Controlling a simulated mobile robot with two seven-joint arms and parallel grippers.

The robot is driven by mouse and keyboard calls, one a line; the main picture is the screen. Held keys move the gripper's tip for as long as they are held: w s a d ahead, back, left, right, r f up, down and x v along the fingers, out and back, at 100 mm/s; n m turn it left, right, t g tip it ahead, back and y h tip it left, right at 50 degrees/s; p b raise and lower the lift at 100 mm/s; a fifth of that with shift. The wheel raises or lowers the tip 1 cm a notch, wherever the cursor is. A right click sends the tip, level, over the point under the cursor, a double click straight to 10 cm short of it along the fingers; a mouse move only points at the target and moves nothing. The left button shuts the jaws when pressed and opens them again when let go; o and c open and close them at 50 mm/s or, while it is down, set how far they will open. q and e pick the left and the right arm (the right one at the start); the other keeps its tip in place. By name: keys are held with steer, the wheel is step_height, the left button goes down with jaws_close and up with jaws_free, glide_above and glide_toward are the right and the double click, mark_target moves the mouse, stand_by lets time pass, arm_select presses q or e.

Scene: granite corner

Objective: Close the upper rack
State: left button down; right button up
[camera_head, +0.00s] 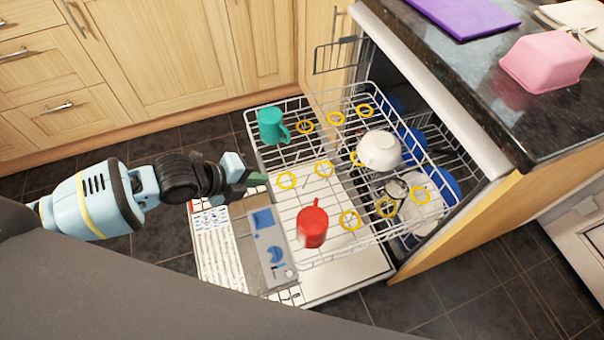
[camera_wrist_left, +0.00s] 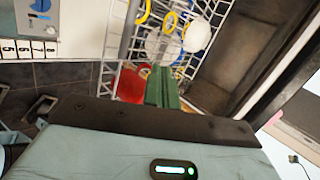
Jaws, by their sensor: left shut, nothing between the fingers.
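The upper rack (camera_head: 330,142) of the dishwasher is pulled out over the lowered door (camera_head: 345,285). It is a white wire rack with yellow rings. It holds a teal mug (camera_head: 272,126), a red mug (camera_head: 312,226) and a white bowl (camera_head: 379,151). My left gripper (camera_head: 257,179) is shut and empty at the rack's front edge; I cannot tell whether it touches the wire. In the left wrist view its green fingers (camera_wrist_left: 161,88) are together, with the rack wires (camera_wrist_left: 118,45) and the red mug (camera_wrist_left: 131,86) beyond. My right gripper is not in view.
The lower rack, with blue and white dishes (camera_head: 418,200), shows inside the dishwasher. A granite counter (camera_head: 480,60) above bears a purple board (camera_head: 465,12) and a pink container (camera_head: 545,61). Wooden cabinets (camera_head: 150,50) line the back. Dark floor tiles (camera_head: 450,300) are clear.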

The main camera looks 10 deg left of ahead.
arm_select(q)
steer(key=b+x, duration=0.1)
steer(key=x, duration=0.9)
steer(key=shift+d, duration=0.15)
steer(key=shift+w+d+f+b, duration=0.2)
steer(key=shift+w+d+b, duration=0.1)
steer(key=shift+w+d, duration=0.5)
steer(key=shift+w+d+f, duration=0.2)
steer(key=shift+w+d, duration=0.2)
steer(key=shift+w, duration=0.05)
